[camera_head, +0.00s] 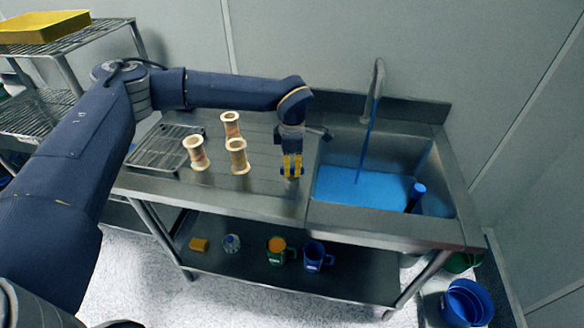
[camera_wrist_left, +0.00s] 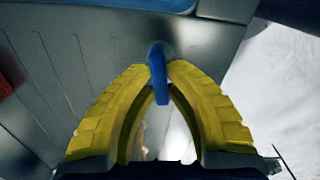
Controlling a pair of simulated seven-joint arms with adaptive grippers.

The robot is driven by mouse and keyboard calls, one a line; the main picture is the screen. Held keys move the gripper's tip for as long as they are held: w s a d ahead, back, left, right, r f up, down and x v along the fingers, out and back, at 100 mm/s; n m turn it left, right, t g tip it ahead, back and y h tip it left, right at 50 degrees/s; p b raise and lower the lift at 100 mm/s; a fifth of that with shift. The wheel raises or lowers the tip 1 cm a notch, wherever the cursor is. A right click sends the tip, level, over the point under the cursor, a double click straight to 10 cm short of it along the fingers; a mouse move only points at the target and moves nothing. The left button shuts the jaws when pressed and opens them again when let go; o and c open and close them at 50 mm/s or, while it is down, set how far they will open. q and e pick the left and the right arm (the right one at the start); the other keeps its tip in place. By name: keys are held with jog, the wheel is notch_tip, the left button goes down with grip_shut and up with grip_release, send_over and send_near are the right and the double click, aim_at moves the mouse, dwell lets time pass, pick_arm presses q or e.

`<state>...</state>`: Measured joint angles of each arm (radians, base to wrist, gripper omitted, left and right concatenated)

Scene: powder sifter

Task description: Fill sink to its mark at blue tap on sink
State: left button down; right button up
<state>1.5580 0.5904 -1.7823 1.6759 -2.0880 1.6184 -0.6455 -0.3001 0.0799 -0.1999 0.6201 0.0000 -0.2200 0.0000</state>
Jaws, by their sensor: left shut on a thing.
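The steel sink (camera_head: 385,225) is at the right end of the counter. Blue water (camera_head: 345,190) covers the basin floor, and a thin blue stream falls into it from the tall curved spout (camera_head: 377,80). A dark post with a blue top (camera_head: 418,189) stands in the water. I cannot make out a fill mark. My left gripper (camera_head: 291,168) points down at the counter just left of the basin. In the left wrist view its yellow fingers (camera_wrist_left: 158,72) are closed on a blue tap handle (camera_wrist_left: 157,52). The head view hides this handle behind the fingers. My right gripper is not in view.
Several spool-shaped pieces (camera_head: 237,157) stand on the counter left of the gripper, near a wire rack (camera_head: 165,146). Mugs (camera_head: 316,257) and small items sit on the lower shelf. A blue bucket (camera_head: 467,303) stands on the floor at right.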

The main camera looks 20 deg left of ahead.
aim_at(292, 168)
pick_arm(q)
jog(key=shift+m, duration=0.4)
jog(key=c, duration=1.4)
grip_release()
notch_tip(292, 168, up, 12)
jog(key=shift+o, duration=0.3)
